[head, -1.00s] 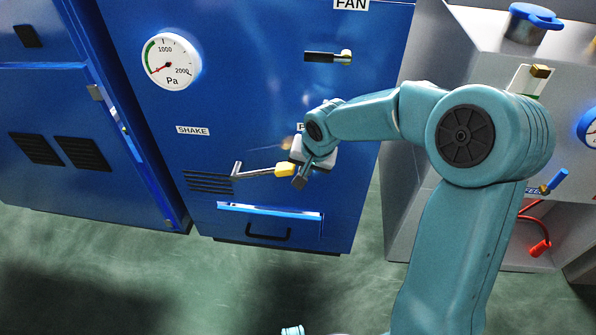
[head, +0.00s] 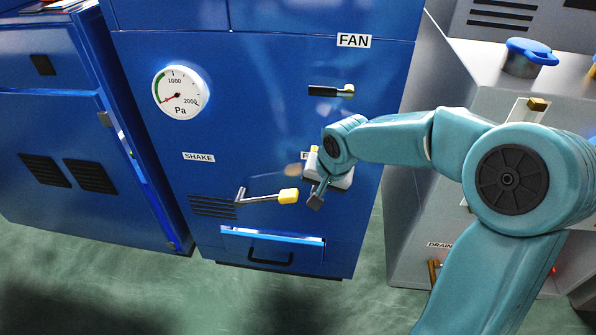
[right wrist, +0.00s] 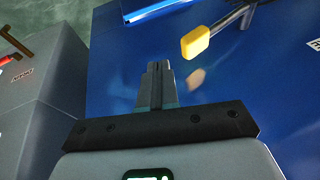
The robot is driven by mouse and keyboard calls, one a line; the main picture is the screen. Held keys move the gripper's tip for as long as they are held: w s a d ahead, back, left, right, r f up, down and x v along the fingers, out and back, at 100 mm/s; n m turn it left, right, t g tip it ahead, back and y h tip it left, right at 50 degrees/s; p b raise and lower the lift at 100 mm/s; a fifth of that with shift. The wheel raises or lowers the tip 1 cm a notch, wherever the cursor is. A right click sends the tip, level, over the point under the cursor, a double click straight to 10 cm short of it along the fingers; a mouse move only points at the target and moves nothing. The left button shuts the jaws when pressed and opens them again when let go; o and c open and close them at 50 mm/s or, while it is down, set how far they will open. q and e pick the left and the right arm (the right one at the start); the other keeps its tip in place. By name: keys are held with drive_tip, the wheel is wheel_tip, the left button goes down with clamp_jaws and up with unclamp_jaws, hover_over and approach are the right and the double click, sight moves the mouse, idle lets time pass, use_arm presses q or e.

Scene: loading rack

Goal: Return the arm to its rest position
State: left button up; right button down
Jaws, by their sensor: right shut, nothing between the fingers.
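My right arm comes in from the right in the head view and reaches toward the blue cabinet's front. My right gripper (head: 316,200) hangs in front of the cabinet, just right of the yellow-tipped shake lever (head: 288,196), with a small gap between them. In the right wrist view the gripper's fingers (right wrist: 158,72) are together and empty. The lever's yellow knob (right wrist: 196,41) is above and to the right of them, apart. My left gripper does not show in the head view.
The blue cabinet (head: 240,100) carries a pressure gauge (head: 181,92), a fan lever (head: 330,91) and a lower drawer (head: 272,246). A grey machine (head: 415,220) with a blue cap (head: 531,58) stands at right. Another blue cabinet (head: 60,130) stands at left. Green floor (head: 150,285) lies open in front.

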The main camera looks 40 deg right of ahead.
drive_tip(key=s+a+f+n+g+y, duration=0.2)
drive_tip(key=s+a+f+g+y, duration=0.15)
drive_tip(key=a+f, duration=1.05)
drive_tip(key=s+a+f+n+g+y, duration=0.2)
drive_tip(key=s+a+f+n, duration=0.3)
drive_tip(key=s+a+f, duration=0.9)
wheel_tip(320, 180, up, 25)
drive_tip(key=w+d+n+t+p, duration=0.1)
drive_tip(key=w+p, duration=0.2)
drive_tip(key=p, duration=2.3)
drive_tip(key=shift+d+r+n+t+h+p, duration=0.2)
drive_tip(key=shift+d+n+t+h+p, duration=0.05)
drive_tip(key=shift+n+t+h+p, duration=0.1)
